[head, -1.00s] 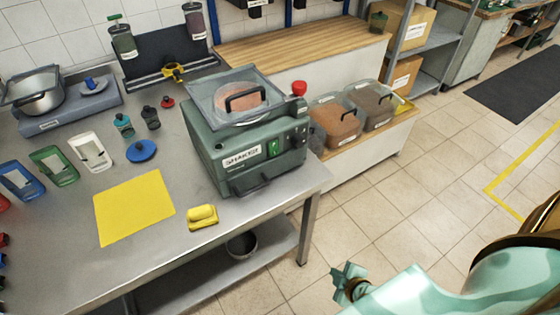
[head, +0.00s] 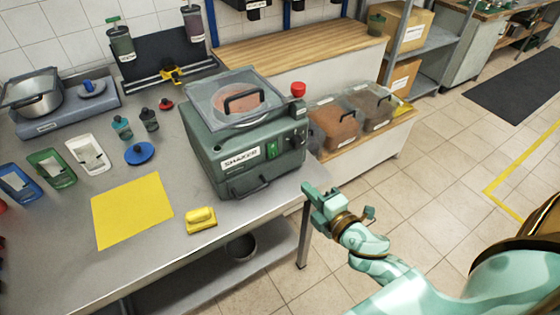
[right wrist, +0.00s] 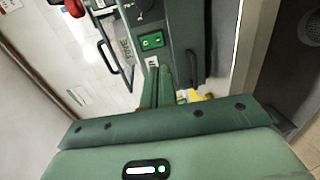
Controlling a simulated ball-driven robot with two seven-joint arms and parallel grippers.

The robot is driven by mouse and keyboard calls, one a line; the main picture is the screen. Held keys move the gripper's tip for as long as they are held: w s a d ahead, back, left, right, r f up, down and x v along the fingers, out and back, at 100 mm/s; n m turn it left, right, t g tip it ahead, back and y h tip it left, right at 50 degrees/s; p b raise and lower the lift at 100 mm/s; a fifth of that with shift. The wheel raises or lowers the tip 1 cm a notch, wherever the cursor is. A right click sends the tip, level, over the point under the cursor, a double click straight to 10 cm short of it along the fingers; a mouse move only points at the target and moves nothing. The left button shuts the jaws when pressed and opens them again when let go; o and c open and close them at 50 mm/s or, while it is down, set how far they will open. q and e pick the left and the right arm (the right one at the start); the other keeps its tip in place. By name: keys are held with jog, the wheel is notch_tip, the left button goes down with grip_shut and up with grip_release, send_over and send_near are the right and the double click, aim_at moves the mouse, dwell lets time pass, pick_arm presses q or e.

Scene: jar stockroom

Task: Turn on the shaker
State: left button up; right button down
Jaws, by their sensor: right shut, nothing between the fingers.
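The shaker (head: 236,180) is a dark green machine labelled SHAKER, standing on the steel bench's right end. A clear lid with a black handle covers its top; something reddish shows under the lid. Its front has a green switch (head: 272,150), which also shows in the right wrist view (right wrist: 152,40). A red knob (head: 298,89) rises at its back right. My right gripper (head: 311,192) is shut and empty, off the shaker's right front corner. In the right wrist view its fingers (right wrist: 158,86) point toward the switch, apparently apart from it. My left gripper is not in view.
A yellow sponge-like block (head: 201,219) and a yellow sheet (head: 131,210) lie on the bench before the shaker. Clear bins (head: 333,126) stand on a low shelf to its right. The floor right of the bench is free.

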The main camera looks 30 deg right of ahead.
aim_at(274, 156)
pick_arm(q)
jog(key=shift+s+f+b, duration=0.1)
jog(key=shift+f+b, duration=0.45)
pick_arm(e)
jog(key=w, duration=0.4)
jog(key=w+f, duration=0.1)
jog(key=w, duration=0.4)
jog(key=w+a+f, duration=0.1)
jog(key=w, duration=0.3)
jog(key=shift+w, duration=0.25)
jog(key=shift+w+f, duration=0.1)
jog(key=shift+w, duration=0.15)
